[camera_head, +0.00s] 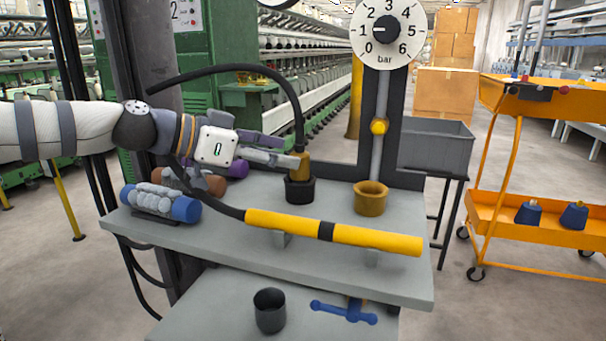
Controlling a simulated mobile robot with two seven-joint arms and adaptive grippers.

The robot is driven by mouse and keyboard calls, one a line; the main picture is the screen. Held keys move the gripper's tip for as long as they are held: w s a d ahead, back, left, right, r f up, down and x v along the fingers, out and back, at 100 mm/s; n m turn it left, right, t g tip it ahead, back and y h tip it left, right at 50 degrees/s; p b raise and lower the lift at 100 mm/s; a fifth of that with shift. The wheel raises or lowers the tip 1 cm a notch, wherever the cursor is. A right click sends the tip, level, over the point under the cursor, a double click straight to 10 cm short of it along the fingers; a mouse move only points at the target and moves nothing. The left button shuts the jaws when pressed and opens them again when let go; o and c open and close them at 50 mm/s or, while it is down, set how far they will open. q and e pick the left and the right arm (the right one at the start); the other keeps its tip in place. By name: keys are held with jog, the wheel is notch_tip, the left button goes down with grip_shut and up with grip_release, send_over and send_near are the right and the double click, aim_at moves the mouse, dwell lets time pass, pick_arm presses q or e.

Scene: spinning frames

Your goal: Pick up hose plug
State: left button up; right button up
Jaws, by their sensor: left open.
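The hose plug (303,166) is a brass-coloured fitting on the end of a black hose (270,76) that arcs down from the left. It stands upright in a black round socket (300,189) on the grey table. My left gripper (289,154) reaches in from the left, with its fingers pointing right at the plug. The fingers are open and close beside the plug. I cannot tell whether they touch it or partly straddle it. My right gripper is not in view.
A brass socket (370,198) stands right of the plug, under a pressure dial (386,30). A yellow tube (334,233) lies across the table (400,279) front. Wrapped rolls (161,202) lie at left. A black cup (269,310) and blue valve handle (344,312) are on the lower shelf.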

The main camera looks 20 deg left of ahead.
aim_at(292, 155)
pick_arm(q)
jog(key=x, duration=0.5)
jog(key=shift+s+r, duration=0.1)
jog(key=shift+r, duration=0.05)
jog(key=shift+c, duration=0.6)
grip_shut()
